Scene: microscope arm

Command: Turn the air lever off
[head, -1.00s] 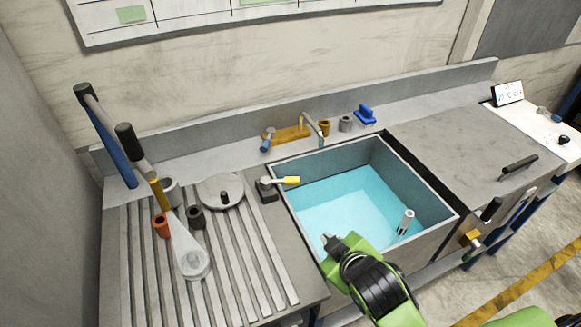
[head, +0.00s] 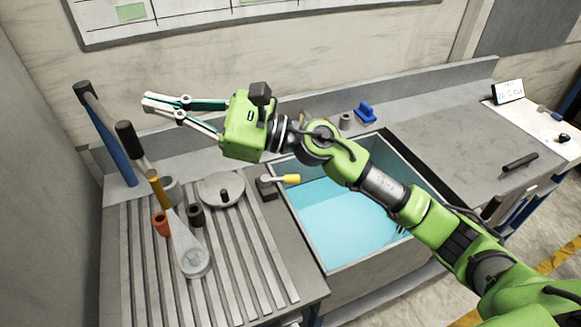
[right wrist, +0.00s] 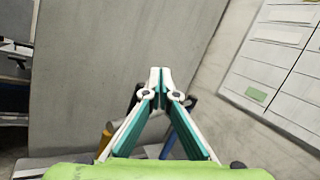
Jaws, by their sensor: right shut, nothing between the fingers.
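A small lever with a yellow grip (head: 291,179) sits on a dark block (head: 267,188) at the sink's left rim. It looks like the air lever, and its handle points right towards the basin. My right gripper (head: 150,103) is shut and empty, raised over the back left of the counter, well up and left of the lever. Its fingers point left; in the right wrist view their tips meet (right wrist: 160,76). My right arm crosses above the sink, and the wrist hides most of the tap. My left gripper is not in view.
The sink (head: 345,215) holds blue water. A round grey lid (head: 220,190), an orange cup (head: 161,223) and a clear scoop (head: 192,258) are on the ribbed drainboard (head: 240,285). A whiteboard (head: 200,12) hangs behind.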

